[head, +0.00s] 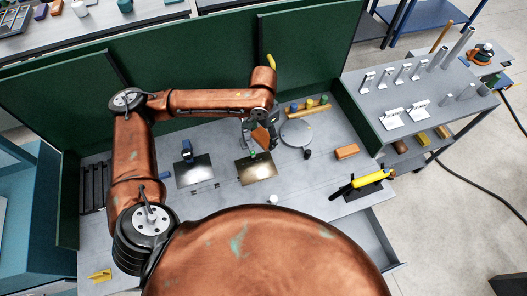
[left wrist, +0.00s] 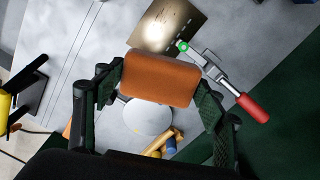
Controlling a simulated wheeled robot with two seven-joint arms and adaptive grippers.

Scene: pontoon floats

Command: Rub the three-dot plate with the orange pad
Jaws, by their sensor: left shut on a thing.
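My left gripper (head: 259,133) is shut on the orange pad (left wrist: 160,78), which spans between its two fingers in the left wrist view. The pad also shows in the head view (head: 262,138), held over the far edge of a brassy plate (head: 257,171). That plate also shows in the left wrist view (left wrist: 165,25), with a few small dark marks that I cannot count surely. I cannot tell whether the pad touches it. A darker plate (head: 194,172) lies to its left. My right gripper is not in view.
A red-handled clamp (left wrist: 252,107) with a green tip reaches the brassy plate's edge. A round grey disc (head: 296,133) and a wooden strip with coloured knobs (head: 308,108) lie right of the gripper. An orange-brown block (head: 347,152) and a yellow tool (head: 369,180) are further right.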

